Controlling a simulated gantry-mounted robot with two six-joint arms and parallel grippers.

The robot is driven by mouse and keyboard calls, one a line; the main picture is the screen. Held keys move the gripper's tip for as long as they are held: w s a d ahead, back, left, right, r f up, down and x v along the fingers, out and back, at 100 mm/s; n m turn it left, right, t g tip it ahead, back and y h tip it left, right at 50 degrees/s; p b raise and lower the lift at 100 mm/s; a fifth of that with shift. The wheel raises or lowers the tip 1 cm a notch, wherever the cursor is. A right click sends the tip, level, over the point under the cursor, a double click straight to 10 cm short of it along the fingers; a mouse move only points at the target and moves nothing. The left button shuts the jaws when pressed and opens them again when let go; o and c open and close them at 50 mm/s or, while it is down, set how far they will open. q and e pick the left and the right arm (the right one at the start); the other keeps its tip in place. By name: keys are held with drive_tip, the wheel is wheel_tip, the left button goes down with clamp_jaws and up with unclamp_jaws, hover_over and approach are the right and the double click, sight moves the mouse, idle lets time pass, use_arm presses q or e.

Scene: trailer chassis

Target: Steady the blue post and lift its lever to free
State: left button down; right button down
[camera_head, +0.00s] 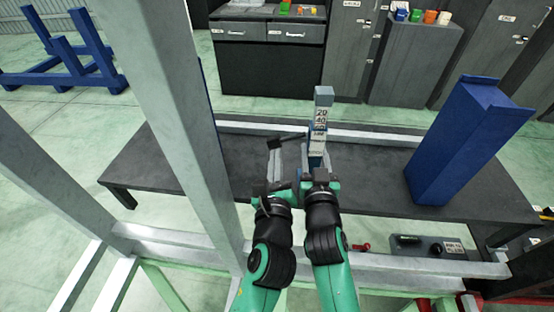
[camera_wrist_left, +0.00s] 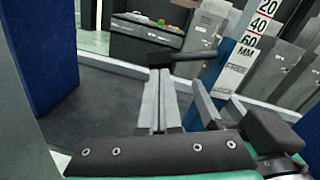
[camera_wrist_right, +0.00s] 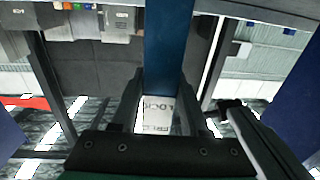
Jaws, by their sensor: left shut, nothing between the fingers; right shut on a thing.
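The blue post (camera_head: 316,157) stands upright near the middle of the head view, with a scale plate (camera_head: 320,122) near its top. It also shows in the left wrist view (camera_wrist_left: 222,82) with a FREE label, and in the right wrist view (camera_wrist_right: 167,50) above a LOCK label. My right gripper (camera_head: 316,178) is shut on the post, a finger on either side. The black lever (camera_head: 291,138) sticks out left from the post; its block-like end shows in the left wrist view (camera_wrist_left: 160,56). My left gripper (camera_head: 275,160) is shut and empty, its fingertips just below the lever's end; contact is unclear.
A dark table (camera_head: 375,190) spreads around the post. A tall blue block (camera_head: 455,140) stands at right. A thick grey upright beam (camera_head: 170,110) rises close to my left arm.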

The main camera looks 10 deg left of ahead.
sight(270, 145)
use_arm(q)
drive_tip(key=shift+a+r, duration=0.25)
drive_tip(key=shift+r, duration=0.2)
drive_tip(key=shift+a+r, duration=0.2)
drive_tip(key=shift+r, duration=0.4)
drive_tip(key=shift+a+r, duration=0.15)
drive_tip(key=shift+r, duration=1.05)
drive_tip(key=shift+d+r, duration=0.25)
drive_tip(key=shift+r, duration=0.75)
drive_tip(key=shift+d+r, duration=0.25)
drive_tip(key=shift+r, duration=0.7)
